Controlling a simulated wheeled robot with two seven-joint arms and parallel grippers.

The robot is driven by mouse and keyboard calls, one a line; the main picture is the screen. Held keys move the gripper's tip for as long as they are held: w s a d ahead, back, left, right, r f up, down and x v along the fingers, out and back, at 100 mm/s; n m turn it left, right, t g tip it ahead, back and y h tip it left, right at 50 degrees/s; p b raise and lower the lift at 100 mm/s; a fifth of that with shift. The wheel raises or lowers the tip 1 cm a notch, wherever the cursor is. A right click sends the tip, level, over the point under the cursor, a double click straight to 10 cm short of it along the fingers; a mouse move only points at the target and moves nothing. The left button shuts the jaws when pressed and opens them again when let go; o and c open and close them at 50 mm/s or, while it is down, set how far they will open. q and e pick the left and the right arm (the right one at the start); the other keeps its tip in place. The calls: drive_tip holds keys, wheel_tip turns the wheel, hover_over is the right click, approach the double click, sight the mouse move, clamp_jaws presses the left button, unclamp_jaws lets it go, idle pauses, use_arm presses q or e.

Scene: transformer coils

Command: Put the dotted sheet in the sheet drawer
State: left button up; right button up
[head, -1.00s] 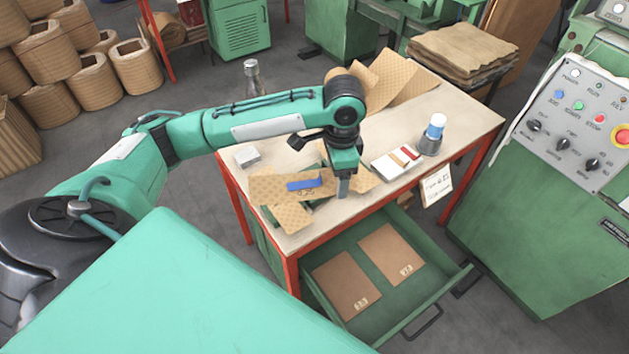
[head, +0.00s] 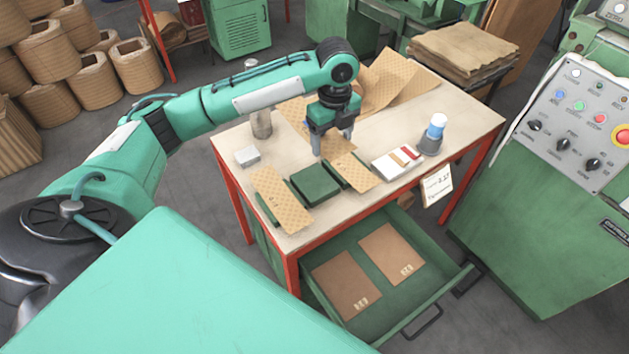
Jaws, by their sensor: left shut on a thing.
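My left gripper (head: 333,147) points down over the table and is shut on a tan dotted sheet (head: 293,112). The sheet shows behind and between the fingers, and the gripper hides much of it. Two other tan patterned pieces lie on the table, one at the left (head: 283,198) and one at the right (head: 360,174), on either side of a dark green block (head: 315,184). The open green drawer (head: 425,303) below the table front holds two brown sheets with pale marks, left (head: 345,280) and right (head: 391,252). My right gripper is out of view.
A control cabinet (head: 520,240) stands at right.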

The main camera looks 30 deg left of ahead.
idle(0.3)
use_arm(q)
drive_tip(key=shift+f, duration=0.1)
wheel_tip(320, 180, down, 16)
drive_tip(key=shift+f+p, duration=0.1)
drive_tip(key=shift+p, duration=1.15)
wheel_tip(320, 180, down, 3)
drive_tip(key=shift+r+p, duration=0.15)
drive_tip(key=shift+p, duration=0.7)
drive_tip(key=shift+f, duration=0.2)
